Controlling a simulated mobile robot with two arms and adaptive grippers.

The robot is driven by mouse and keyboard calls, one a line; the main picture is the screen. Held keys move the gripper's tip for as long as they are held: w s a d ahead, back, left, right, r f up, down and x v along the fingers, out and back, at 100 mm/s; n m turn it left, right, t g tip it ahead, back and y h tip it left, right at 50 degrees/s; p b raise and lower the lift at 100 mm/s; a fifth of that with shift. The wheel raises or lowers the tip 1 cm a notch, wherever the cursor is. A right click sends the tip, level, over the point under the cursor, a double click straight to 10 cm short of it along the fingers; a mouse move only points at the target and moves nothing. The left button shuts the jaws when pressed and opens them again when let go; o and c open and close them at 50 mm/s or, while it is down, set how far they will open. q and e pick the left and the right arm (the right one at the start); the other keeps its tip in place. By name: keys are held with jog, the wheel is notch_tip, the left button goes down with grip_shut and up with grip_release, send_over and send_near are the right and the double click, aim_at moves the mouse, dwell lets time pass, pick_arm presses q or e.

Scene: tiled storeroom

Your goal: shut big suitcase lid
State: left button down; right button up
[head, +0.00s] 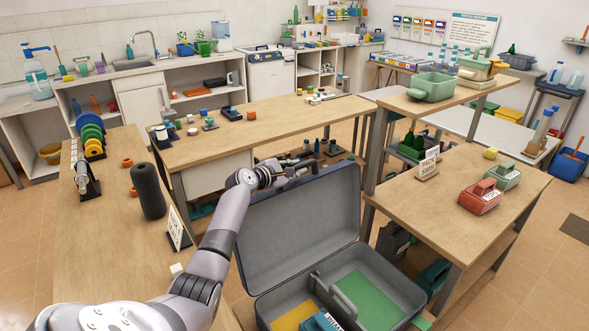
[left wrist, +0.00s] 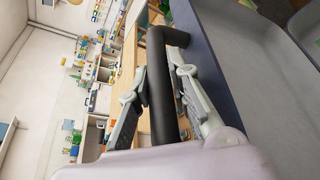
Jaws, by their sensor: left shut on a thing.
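The big suitcase stands open, its grey base (head: 400,292) low in the front of the head view. Its dark blue-grey lid (head: 300,232) is raised steeply behind the base. My left gripper (head: 285,170) is at the lid's top edge, partly hidden there in the head view. In the left wrist view its fingers (left wrist: 158,65) are closed around a black bar handle (left wrist: 163,105), beside the lid's blue-grey surface (left wrist: 225,75). The base holds a green panel (head: 372,300), a yellow panel (head: 293,316) and a labelled blue item (head: 322,322). My right gripper is out of view.
A wooden bench (head: 110,235) with a dark cylinder (head: 148,191) and a sign (head: 178,228) is on the left. A wooden table (head: 260,125) stands behind the lid. A right table (head: 465,215) carries red (head: 480,198) and green (head: 503,177) holders, close to the suitcase.

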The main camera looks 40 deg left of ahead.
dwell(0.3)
pick_arm(q)
jog(key=shift+s+d+r+p, duration=0.1)
jog(key=shift+d+r+p, duration=0.1)
jog(key=shift+d+p, duration=0.45)
jog(key=s+d+f+m+t+p, duration=0.1)
jog(key=s+d+m+p, duration=0.1)
jog(key=d, duration=0.8)
jog(key=s+d+m+t+y+p, duration=0.1)
jog(key=s+d+m+p, duration=0.2)
jog(key=d, duration=0.8)
jog(key=shift+s+d+f+m+y+p, duration=0.2)
jog(key=shift+s+f+m+y+p, duration=0.15)
jog(key=shift+s+p, duration=0.4)
jog(key=c, duration=1.5)
grip_release()
jog(key=shift+w, duration=0.1)
